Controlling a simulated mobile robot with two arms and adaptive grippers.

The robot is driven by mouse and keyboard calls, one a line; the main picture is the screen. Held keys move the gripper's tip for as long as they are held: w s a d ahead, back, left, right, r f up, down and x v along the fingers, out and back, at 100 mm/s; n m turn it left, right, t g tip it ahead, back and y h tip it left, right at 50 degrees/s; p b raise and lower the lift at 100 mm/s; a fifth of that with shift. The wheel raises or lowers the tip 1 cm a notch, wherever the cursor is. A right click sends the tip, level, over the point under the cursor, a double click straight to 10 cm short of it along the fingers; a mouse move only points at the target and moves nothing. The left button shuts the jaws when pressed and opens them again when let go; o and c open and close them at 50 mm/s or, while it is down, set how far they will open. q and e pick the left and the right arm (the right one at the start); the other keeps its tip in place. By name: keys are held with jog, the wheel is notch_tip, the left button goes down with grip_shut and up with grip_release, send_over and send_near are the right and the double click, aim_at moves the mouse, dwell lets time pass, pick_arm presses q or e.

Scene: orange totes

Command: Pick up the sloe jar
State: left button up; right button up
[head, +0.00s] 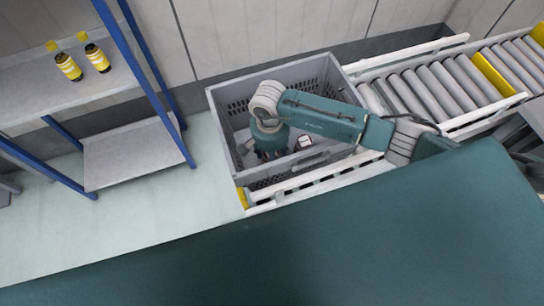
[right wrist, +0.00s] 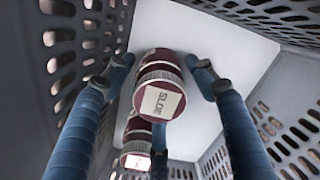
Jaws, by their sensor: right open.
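The sloe jar (right wrist: 160,90) is dark red with a pale square label reading "SLOE". It lies inside a grey perforated crate (head: 222,120). In the right wrist view, my right gripper (right wrist: 157,78) is open, with blue fingers on either side of the jar and gaps visible beside it. A second dark red jar (right wrist: 136,145) with a pale label is lower in that view, partly hidden by a finger. In the head view, my right gripper (head: 270,154) reaches down into the crate, and a small pale-and-dark item (head: 304,142) shows beside it. My left gripper is not in view.
The crate walls (right wrist: 70,50) stand close around the fingers. A roller conveyor (head: 440,88) runs off right from the crate. A blue-framed shelf (head: 130,155) stands at left, with two yellow-labelled bottles (head: 68,66) on its upper board.

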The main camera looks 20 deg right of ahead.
jog(key=c, duration=1.1)
jog(key=shift+w, duration=0.1)
jog(key=shift+c, duration=0.8)
jog(key=shift+r, duration=0.1)
